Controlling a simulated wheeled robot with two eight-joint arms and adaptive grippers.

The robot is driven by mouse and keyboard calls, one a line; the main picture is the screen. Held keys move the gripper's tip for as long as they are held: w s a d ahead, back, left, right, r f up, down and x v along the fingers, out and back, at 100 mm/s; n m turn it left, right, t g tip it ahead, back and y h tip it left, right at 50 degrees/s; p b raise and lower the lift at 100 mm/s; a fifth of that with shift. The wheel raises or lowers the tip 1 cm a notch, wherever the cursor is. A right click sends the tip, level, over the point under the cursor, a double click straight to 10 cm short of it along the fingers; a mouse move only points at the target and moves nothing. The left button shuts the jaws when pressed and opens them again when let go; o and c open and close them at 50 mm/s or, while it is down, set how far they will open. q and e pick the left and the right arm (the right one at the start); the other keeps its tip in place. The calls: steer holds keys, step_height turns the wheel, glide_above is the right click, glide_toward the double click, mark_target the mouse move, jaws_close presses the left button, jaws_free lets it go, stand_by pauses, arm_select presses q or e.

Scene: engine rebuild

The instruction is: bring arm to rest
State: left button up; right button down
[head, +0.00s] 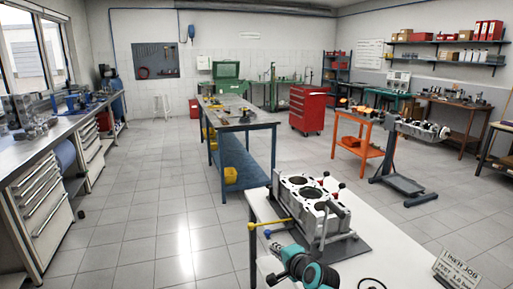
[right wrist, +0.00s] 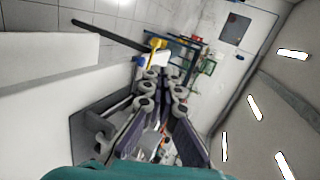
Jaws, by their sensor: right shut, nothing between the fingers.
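My right arm, teal and dark, comes in at the bottom of the head view. My right gripper (head: 278,249) is over the near white bench, in front and to the left of the grey engine block (head: 306,196). In the right wrist view, the grey jointed fingers (right wrist: 165,78) point toward the far room. They are shut and hold nothing. In the head view the arm partly hides the fingers. My left gripper is not in view.
The engine block stands on a dark plate on the white bench (head: 400,240). A yellow-ended rod (head: 270,223) lies at its left. A sign (head: 455,268) stands at the bench's right. Beyond are a blue bench (head: 240,126), a red cabinet (head: 306,110) and open tiled floor.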

steer(key=s+d+f+n+g+h, duration=0.1)
steer(key=s+d+n, duration=0.3)
steer(key=s, duration=0.6)
steer(key=s+d+f+n+g+h, duration=0.2)
steer(key=s+d+f+n, duration=0.1)
steer(key=s, duration=0.7)
steer(key=s+d+f+n+g+h, duration=0.1)
steer(key=s+d+n, duration=0.4)
steer(key=s, duration=0.5)
steer(key=shift+s+f+n+g+h, duration=0.15)
steer(key=shift+f+n+g+h, duration=0.25)
steer(key=shift+n+g+h, duration=0.1)
